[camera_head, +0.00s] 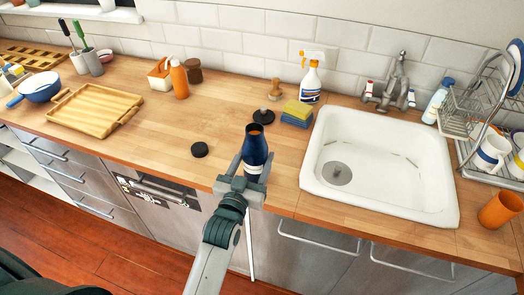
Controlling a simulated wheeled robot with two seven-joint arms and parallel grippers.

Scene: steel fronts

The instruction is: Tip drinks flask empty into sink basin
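The drinks flask (256,146) is dark blue with a pale band low down. It is upright with its mouth uncovered, at the counter's front edge left of the sink. My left gripper (248,172) has its fingers on either side of the flask's lower part and appears shut on it. Whether the flask's base touches the counter is hidden. The white sink basin (395,160) is to the right, empty, with a round drain at its left. My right gripper is not in view.
A black lid (200,149) lies on the counter. Sponges (297,113), a spray bottle (311,82) and a dish brush (264,115) stand behind the flask. The tap (398,80) is behind the basin. A dish rack (465,115) and an orange cup (500,209) are at right.

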